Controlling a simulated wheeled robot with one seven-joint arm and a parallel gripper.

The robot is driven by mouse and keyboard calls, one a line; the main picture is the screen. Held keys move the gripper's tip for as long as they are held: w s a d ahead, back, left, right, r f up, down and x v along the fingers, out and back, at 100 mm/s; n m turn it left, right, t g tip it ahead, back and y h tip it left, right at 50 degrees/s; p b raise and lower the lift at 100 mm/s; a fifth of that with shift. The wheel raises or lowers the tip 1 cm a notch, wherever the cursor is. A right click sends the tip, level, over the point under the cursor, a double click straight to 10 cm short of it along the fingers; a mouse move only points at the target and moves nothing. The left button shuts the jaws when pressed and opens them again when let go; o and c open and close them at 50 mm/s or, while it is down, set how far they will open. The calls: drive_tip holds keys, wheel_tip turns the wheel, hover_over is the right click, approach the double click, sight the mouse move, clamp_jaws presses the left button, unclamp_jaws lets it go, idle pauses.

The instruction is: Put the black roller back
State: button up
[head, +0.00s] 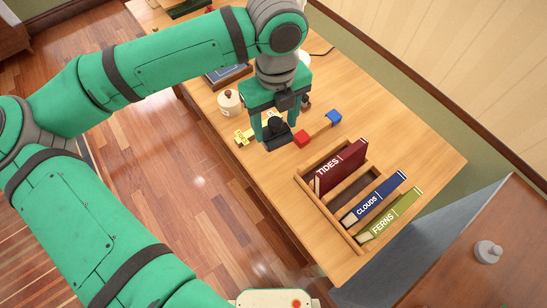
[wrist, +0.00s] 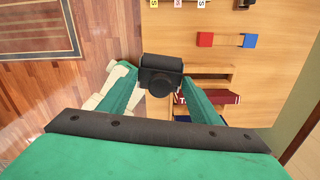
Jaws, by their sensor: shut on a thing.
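My gripper (head: 276,124) points down over the wooden table and is shut on the black roller (head: 276,140). The roller is a dark, blocky piece with a rounded part on top. In the wrist view the roller (wrist: 161,75) sits between my green fingertips. It looks to be above the tabletop, though its exact height is hard to tell. In the head view my fingers partly hide it.
A red block (head: 301,138) and a blue block (head: 333,118) lie close by to the right. A wooden rack (head: 303,178) holds books, with a gap after TIDES. The table's right side is bare.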

drive_tip(key=s+d+f+n, duration=0.2)
drive_tip(key=s+d+f, duration=0.2)
drive_tip(key=s+f, duration=0.5)
drive_tip(key=shift+w+a+f, duration=0.8)
drive_tip(key=shift+w+f, duration=1.4)
drive_tip(key=shift+w+a+f, duration=0.75)
drive_tip(key=shift+w+f, duration=1.4)
drive_tip(key=shift+f, duration=0.05)
drive_tip(key=shift+w+a+f, duration=0.8)
drive_tip(key=shift+w+f, duration=1.4)
drive_tip(key=shift+f, duration=0.1)
drive_tip(key=o, duration=0.9)
